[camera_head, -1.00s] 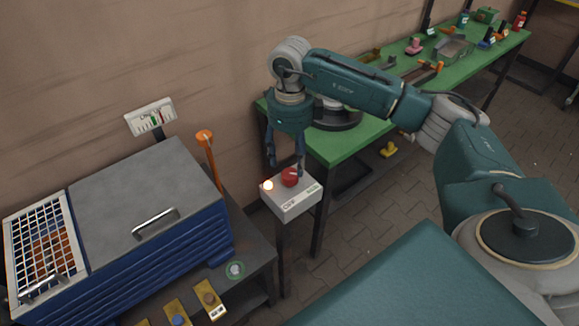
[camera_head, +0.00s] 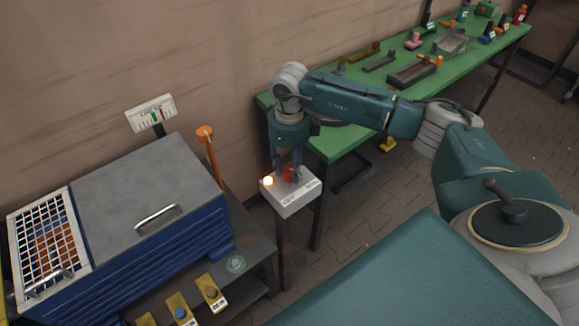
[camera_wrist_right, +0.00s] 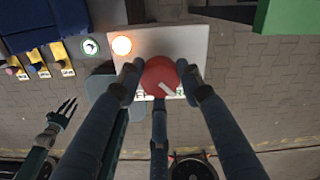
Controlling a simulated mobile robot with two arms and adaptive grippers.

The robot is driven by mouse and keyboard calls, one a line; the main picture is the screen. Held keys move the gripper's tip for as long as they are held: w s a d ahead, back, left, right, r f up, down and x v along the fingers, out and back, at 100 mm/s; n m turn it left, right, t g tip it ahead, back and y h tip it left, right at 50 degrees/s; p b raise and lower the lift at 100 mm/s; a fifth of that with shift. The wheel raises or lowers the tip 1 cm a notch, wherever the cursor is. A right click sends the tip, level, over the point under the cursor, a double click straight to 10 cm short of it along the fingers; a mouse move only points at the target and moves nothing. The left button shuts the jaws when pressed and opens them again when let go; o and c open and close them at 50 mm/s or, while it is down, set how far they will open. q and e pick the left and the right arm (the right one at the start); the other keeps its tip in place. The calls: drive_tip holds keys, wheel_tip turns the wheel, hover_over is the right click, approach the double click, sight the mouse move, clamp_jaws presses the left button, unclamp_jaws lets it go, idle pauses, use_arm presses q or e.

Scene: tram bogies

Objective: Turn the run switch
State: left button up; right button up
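The run switch is a red round knob (camera_head: 289,173) on top of a light grey box (camera_head: 289,202) on a post. It shows large in the right wrist view (camera_wrist_right: 160,76), with a white pointer line slanting to the lower right. My right gripper (camera_head: 287,172) points down over the box. Its fingers flank the knob on both sides and seem to touch it, with another finger at its near side (camera_wrist_right: 159,77). The fingers partly hide the knob and its lettering. My left gripper (camera_wrist_right: 67,108) shows only in the wrist view, fingers apart and empty.
A lit lamp (camera_head: 267,182) sits beside the knob on the box. A blue cabinet (camera_head: 150,245) with a grid cover stands left, with an orange-topped lever (camera_head: 207,140) and a gauge (camera_head: 151,113). A green bench (camera_head: 345,140) with parts stands behind.

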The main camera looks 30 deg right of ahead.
drive_tip(key=shift+m, duration=0.3)
drive_tip(key=m+b, duration=0.1)
drive_tip(key=m, duration=0.1)
drive_tip(key=shift+f+m, duration=0.1)
drive_tip(key=shift+m, duration=0.2)
drive_tip(key=m+b, duration=0.1)
drive_tip(key=m, duration=0.3)
drive_tip(key=shift+m+b, duration=0.3)
drive_tip(key=shift+b, duration=0.1)
drive_tip(key=m, duration=0.3)
drive_tip(key=shift+m+b, duration=0.3)
drive_tip(key=m, duration=0.4)
drive_tip(key=shift+m, duration=0.4)
drive_tip(key=o, duration=1.1)
drive_tip(key=shift+o, duration=0.2)
